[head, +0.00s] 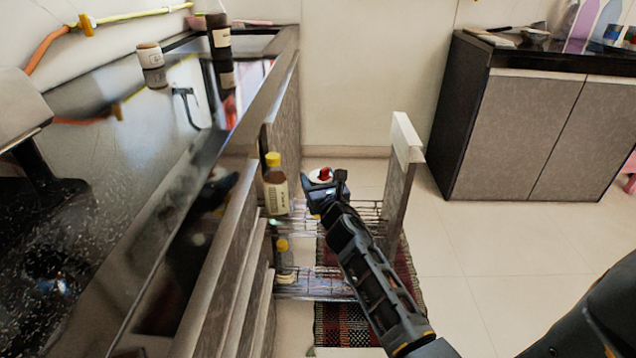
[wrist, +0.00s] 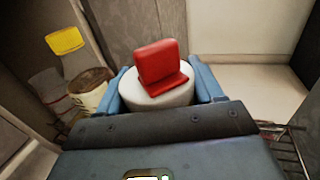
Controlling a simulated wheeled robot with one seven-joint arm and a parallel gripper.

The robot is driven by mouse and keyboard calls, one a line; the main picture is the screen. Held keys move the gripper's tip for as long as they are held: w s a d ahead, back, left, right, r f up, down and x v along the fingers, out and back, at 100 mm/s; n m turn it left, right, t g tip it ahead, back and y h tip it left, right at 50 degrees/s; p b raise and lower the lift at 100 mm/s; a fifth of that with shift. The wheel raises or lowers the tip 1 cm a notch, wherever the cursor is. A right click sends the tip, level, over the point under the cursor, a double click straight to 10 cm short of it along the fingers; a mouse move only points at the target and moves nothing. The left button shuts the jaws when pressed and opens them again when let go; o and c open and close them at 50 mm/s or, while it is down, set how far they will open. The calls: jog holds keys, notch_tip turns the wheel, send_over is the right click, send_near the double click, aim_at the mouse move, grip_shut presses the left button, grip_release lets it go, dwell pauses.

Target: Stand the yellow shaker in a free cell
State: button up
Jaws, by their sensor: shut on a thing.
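My gripper (head: 322,183) is shut on a white round-topped container with a red flip cap (wrist: 162,75). In the wrist view its white top sits between the two blue fingertips (wrist: 165,95). In the head view the red and white top (head: 322,175) shows just beyond the gripper, and its lower body is hidden. A yellow-capped brown bottle with a pale label (head: 276,190) stands upright to the left, at the left end of the pulled-out wire rack (head: 365,212). Its yellow cap also shows in the wrist view (wrist: 66,41). I cannot make out the rack's cells.
The rack's front panel (head: 402,165) stands close to the right of my gripper. A white brown-topped jar (wrist: 91,92) is left of the held container. Another yellow cap (head: 282,246) shows lower down. The black counter (head: 110,185) lies left; open floor (head: 470,220) lies right.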

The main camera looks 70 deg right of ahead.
jog(key=d+f+b, duration=0.1)
jog(key=f+b, duration=0.2)
jog(key=w+d+f+b, duration=0.1)
jog(key=f, duration=0.1)
jog(key=shift+w+d+f+b, duration=0.1)
jog(key=shift+d+b, duration=0.25)
jog(key=shift+b, duration=0.05)
dwell(0.3)
dwell(0.4)
jog(key=o, duration=1.2)
jog(key=shift+v, duration=3.9)
